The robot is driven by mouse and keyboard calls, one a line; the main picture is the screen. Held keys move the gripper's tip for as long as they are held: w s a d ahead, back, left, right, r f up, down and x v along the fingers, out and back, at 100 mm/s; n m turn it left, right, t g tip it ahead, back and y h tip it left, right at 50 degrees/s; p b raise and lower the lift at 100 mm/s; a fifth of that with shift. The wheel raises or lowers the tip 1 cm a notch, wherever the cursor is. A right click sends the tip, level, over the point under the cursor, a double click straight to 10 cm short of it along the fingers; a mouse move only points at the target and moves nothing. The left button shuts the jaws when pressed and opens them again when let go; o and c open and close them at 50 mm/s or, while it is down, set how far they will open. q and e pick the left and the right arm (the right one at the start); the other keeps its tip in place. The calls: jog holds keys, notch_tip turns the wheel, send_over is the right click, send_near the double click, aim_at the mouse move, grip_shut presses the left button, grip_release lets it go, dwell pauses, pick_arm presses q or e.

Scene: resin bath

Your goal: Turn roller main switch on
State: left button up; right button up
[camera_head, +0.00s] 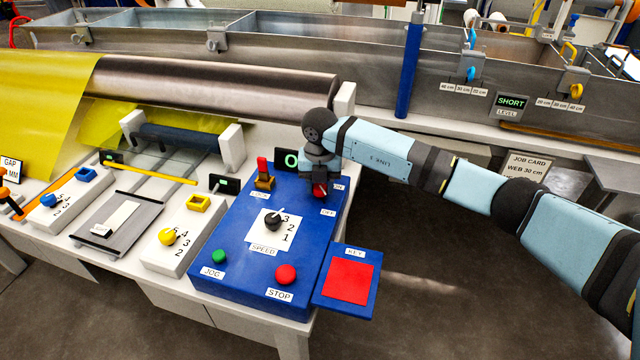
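The blue control box (237,265) stands on the white bench. A red switch handle (320,190) sits at its far right corner, beside an ON label (339,188) and an OFF label (328,212). My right gripper (319,193) points down over this red handle, with its fingers at the handle and hiding part of it. I cannot tell whether the fingers grip it. The switch's exact position is partly hidden. My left gripper is not in view.
The box also carries a black SPEED knob (272,221), a green JOG button (218,256), a red STOP button (286,274) and a red-topped lock piece (263,174). A red KEY pad (348,282) adjoins it. A large roller (220,85) and metal bath lie behind.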

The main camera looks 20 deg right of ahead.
jog(key=shift+c, duration=1)
jog(key=shift+n, duration=0.3)
jog(key=n, duration=0.3)
jog(key=n+b, duration=0.1)
jog(key=n, duration=0.4)
jog(key=shift+a, duration=0.15)
jog(key=n+b, duration=0.1)
jog(key=n, duration=0.3)
jog(key=shift+a, duration=0.1)
jog(key=n+b, duration=0.1)
jog(key=n, duration=0.4)
jog(key=shift+s, duration=0.1)
jog(key=shift+n, duration=0.3)
